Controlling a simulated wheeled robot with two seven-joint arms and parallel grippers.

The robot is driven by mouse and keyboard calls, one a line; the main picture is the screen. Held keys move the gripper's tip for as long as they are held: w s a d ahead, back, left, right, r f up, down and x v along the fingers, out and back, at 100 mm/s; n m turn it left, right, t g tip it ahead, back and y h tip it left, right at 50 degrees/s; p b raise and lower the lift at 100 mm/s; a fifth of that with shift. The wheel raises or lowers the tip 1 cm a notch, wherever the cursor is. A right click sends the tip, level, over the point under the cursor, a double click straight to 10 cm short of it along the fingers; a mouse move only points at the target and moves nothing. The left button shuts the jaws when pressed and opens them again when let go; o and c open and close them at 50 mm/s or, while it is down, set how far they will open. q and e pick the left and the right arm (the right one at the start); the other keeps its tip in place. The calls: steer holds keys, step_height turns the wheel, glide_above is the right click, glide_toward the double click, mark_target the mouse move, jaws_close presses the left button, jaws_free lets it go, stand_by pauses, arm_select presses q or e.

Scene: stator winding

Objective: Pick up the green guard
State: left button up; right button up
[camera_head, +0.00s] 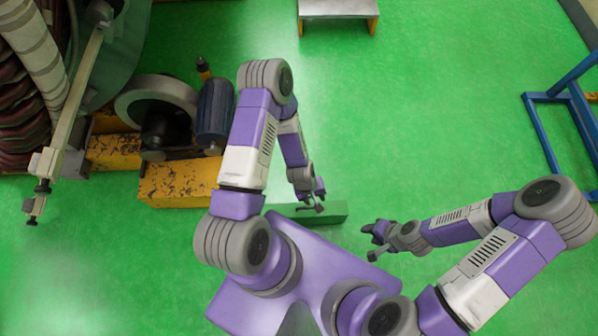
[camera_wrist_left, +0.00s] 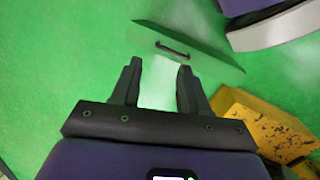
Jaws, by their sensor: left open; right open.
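The green guard (camera_head: 332,213) is a long dark-green block on the floor in front of my base. Its left part is hidden behind my left arm. In the left wrist view the guard (camera_wrist_left: 205,46) lies just beyond the fingertips, with a thin dark handle (camera_wrist_left: 173,49) on it. My left gripper (camera_head: 316,205) is over the guard in the head view. In the left wrist view this gripper (camera_wrist_left: 159,68) is open and empty, short of the handle. My right gripper (camera_head: 370,243) is open, to the right of the guard and apart from it.
A worn yellow block (camera_head: 178,184) stands left of my left arm, beside a large wheel (camera_head: 157,104) and machine. A blue frame (camera_head: 541,130) stands at the right. A grey-topped yellow stand (camera_head: 338,8) is at the top. The green floor between is clear.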

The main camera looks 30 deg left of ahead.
arm_select(q)
steer(key=w+a+f+n+y+b, duration=0.1)
steer(key=a+f+n+b, duration=0.15)
steer(key=f+n, duration=0.45)
steer(key=w+a+f+n+y+b, duration=0.1)
steer(key=a+f+n, duration=0.2)
steer(key=f, duration=0.7)
steer(key=n+b, duration=0.3)
steer(key=n, duration=0.3)
glide_toward(300, 209)
steer(key=shift+y, duration=0.4)
steer(key=f, duration=0.2)
steer(key=w+f, duration=0.1)
steer(key=f, duration=0.2)
steer(key=shift+f, duration=0.15)
steer(key=f+b, duration=0.1)
steer(key=f, duration=0.1)
steer(key=f+b, duration=0.1)
steer(key=f, duration=0.2)
steer(key=shift+s+d+f, duration=0.2)
steer(key=shift+s+d, duration=0.05)
steer(key=shift+r, duration=0.1)
jaws_close()
